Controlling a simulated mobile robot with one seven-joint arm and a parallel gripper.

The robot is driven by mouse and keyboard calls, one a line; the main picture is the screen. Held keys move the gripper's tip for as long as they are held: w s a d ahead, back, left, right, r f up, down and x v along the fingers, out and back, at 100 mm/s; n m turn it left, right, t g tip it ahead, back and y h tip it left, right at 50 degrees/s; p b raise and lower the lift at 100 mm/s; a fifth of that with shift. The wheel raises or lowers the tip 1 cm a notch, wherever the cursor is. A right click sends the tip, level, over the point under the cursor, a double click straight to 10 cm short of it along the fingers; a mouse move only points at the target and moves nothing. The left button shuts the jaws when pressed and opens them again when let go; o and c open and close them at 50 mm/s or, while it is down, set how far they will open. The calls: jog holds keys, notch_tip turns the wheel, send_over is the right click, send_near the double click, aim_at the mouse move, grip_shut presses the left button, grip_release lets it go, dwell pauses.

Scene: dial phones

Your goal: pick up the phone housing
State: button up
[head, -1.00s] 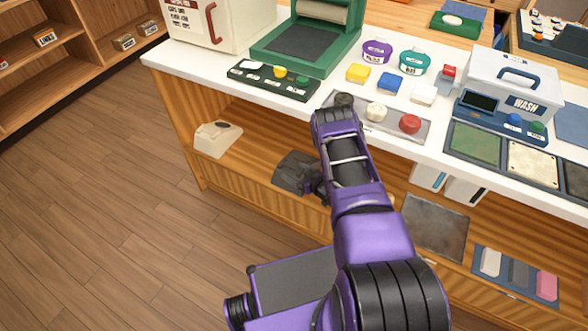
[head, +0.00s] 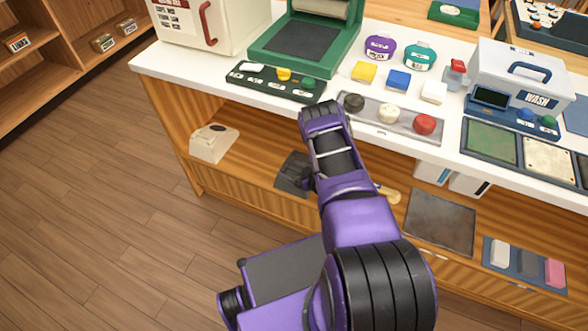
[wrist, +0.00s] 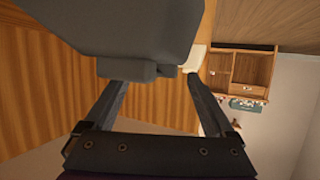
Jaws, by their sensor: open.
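A dark grey, blocky shape that looks like a phone housing (head: 293,174) sits on the lower shelf, partly hidden by my arm. In the wrist view a large dark grey body (wrist: 125,35) fills the top, just beyond and between my fingertips; contact cannot be told. A cream phone housing (head: 212,145) with a dark opening stands farther left on the same shelf. A small cream patch, likely that housing, shows by the right fingertip in the wrist view (wrist: 196,57). My gripper (wrist: 155,85) is open, with its fingers apart; my arm mostly hides it in the head view.
The white counter (head: 190,65) overhangs the wooden shelf (head: 245,160). A tray with black, cream and red knobs (head: 390,118) lies on the counter. A dark metal plate (head: 440,222) and a blue tray of coloured blocks (head: 525,265) are to the right. Floor is clear at left.

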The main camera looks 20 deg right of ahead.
jog(key=c, duration=1.3)
jog(key=shift+s, duration=0.1)
grip_shut()
jog(key=shift+f, duration=0.1)
